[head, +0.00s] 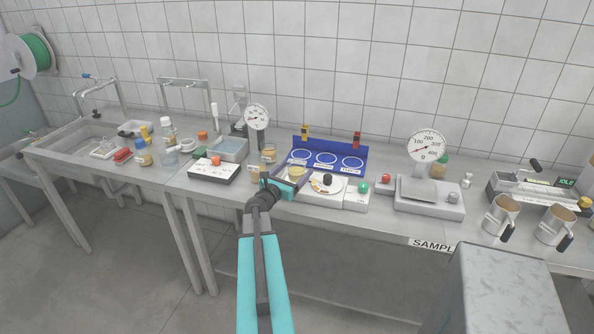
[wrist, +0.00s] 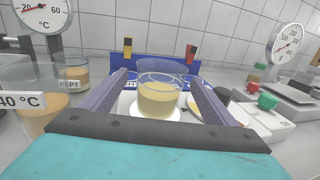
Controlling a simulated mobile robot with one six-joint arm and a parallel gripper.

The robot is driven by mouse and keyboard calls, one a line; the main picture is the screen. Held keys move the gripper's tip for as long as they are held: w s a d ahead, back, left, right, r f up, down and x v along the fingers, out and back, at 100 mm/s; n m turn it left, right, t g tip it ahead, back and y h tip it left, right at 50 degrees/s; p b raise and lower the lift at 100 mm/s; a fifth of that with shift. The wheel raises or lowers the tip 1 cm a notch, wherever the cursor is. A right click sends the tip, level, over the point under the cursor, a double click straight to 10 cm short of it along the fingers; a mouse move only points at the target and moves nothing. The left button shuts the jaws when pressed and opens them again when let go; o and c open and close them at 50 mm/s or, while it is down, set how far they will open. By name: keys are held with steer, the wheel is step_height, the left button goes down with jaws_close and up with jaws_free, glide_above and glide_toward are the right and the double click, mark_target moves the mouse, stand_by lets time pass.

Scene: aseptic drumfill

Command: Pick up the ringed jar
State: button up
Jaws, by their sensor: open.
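A clear jar with pale yellow contents (wrist: 158,98) stands upright between the two fingers of my gripper (wrist: 157,80) in the wrist view. A white round surface shows under it. Both fingers are open, one on each side of the jar, with a visible gap. In the head view the jar (head: 296,171) shows just beyond my gripper (head: 291,178), which partly hides it. I cannot make out a ring on the jar itself. The blue rack (head: 333,152) behind carries several white-ringed round places.
A jar behind a "KEPT" label (wrist: 76,76) and a jar by a "40 °C" label (wrist: 42,118) stand close on the left. A white device with a green knob (head: 363,187) is at the right. A dial scale (head: 428,190) stands farther right.

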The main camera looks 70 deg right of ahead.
steer(key=shift+s+d, duration=0.15)
steer(key=shift+d, duration=0.6)
steer(key=c, duration=1.5)
steer(key=shift+o, duration=0.2)
steer(key=shift+r+p, duration=0.3)
